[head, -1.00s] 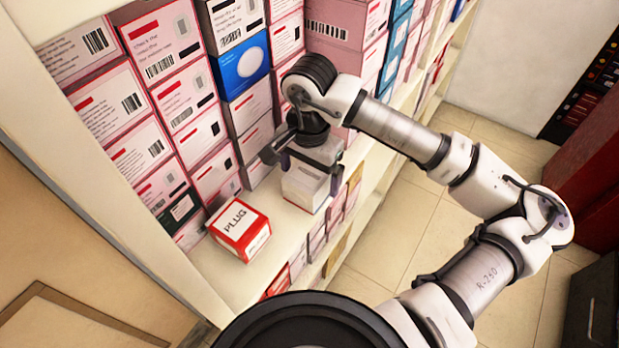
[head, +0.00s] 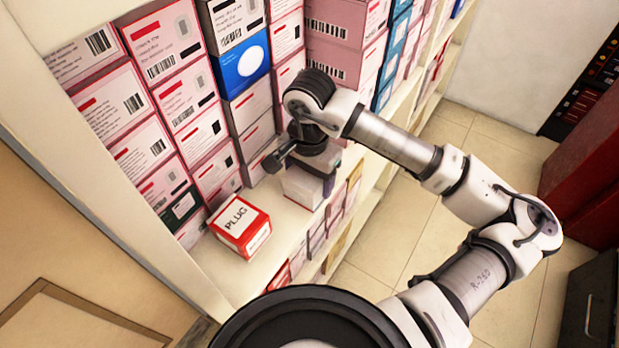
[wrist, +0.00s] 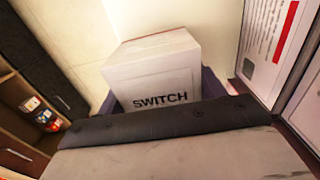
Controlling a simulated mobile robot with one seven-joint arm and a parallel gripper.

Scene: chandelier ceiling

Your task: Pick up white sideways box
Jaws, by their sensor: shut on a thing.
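The white box (head: 302,188) is at the front part of the shelf in the head view, under my gripper. In the wrist view the white box (wrist: 152,76) shows the word SWITCH on the side facing the camera. My gripper (head: 305,170) is shut on this box. In the wrist view its dark fingers (wrist: 160,95) stand on either side of the box, partly hidden behind the dark palm edge. I cannot tell whether the box touches the shelf.
A red and white PLUG box (head: 240,227) sits alone on the shelf (head: 225,280) to the left. Stacked pink and white boxes (head: 180,95) and a blue box (head: 240,65) stand behind. The tiled floor (head: 400,225) at right is open.

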